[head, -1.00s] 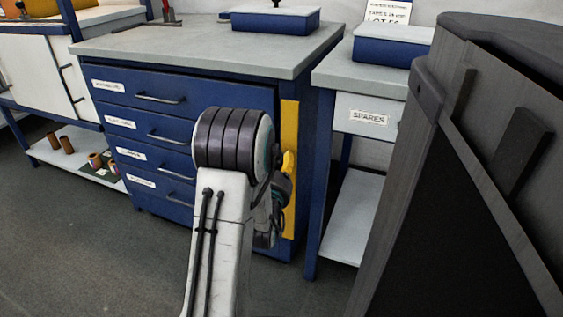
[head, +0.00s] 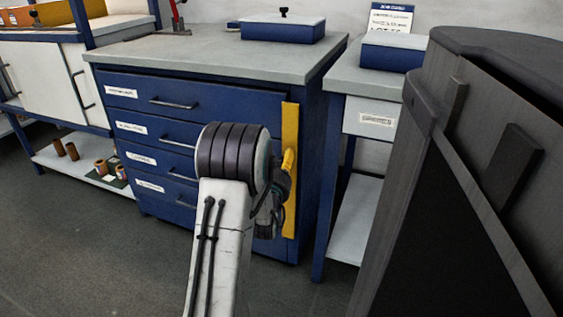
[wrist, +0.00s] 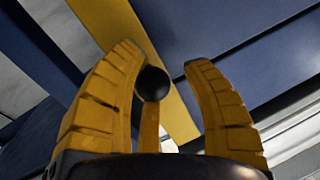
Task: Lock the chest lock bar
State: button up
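The blue drawer chest (head: 190,125) stands ahead of me in the head view, its drawers looking shut. Its yellow lock bar (head: 291,215) runs upright along the right side of the drawer fronts. In the wrist view the bar (wrist: 115,20) crosses behind my fingers. A black ball knob (wrist: 152,83) on a yellow stem (wrist: 150,127) stands between the fingers, nearer the left one. My gripper (wrist: 164,57) is open around the knob. I cannot tell whether a finger touches it. In the head view my arm hides most of the gripper and part of the bar.
A side table (head: 365,122) with a blue box (head: 390,56) stands right of the chest. A lidded box (head: 283,30) sits on the chest top. A low shelf (head: 75,170) with several copper-coloured rolls is at left. The floor in front left is clear.

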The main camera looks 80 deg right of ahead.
jog(key=shift+o, duration=0.9)
jog(key=shift+f, duration=0.1)
jog(key=shift+s, duration=0.1)
jog(key=shift+a, duration=0.1)
jog(key=shift+w+a, duration=0.2)
jog(key=shift+a, duration=3.45)
